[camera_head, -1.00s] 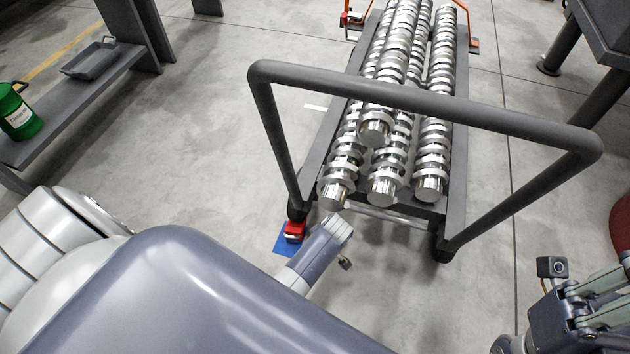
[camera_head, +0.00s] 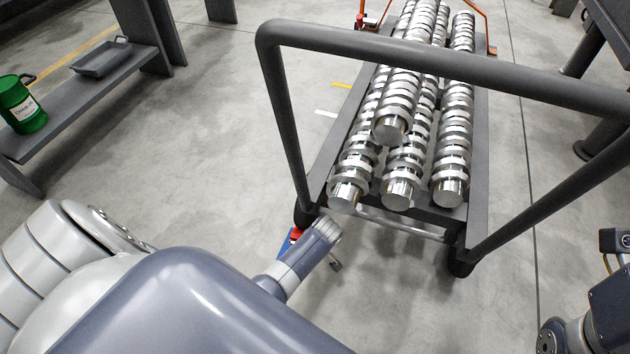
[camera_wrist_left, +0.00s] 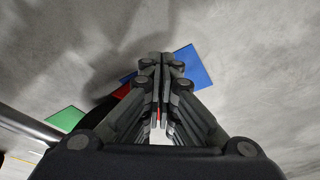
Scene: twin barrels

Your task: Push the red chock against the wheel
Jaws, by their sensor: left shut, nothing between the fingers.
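The red chock (camera_head: 296,234) shows on the floor just below the cart's near left wheel (camera_head: 304,217), partly hidden by my left arm. A gap between chock and wheel cannot be made out. A blue floor patch (camera_head: 286,245) shows beside the chock. In the left wrist view, my left gripper (camera_wrist_left: 160,58) is shut and empty. It hides most of the chock, whose red edge (camera_wrist_left: 122,91) shows left of the fingers, and overlaps the blue patch (camera_wrist_left: 190,66). Contact with the chock cannot be told. My right gripper's fingers are outside the frame.
The cart (camera_head: 478,150) carries several metal crankshafts under a dark tubular handle (camera_head: 420,60). A green patch (camera_wrist_left: 66,121) lies left in the wrist view. A shelf (camera_head: 75,95) with a green can (camera_head: 22,105) stands far left. Floor between shelf and cart is clear.

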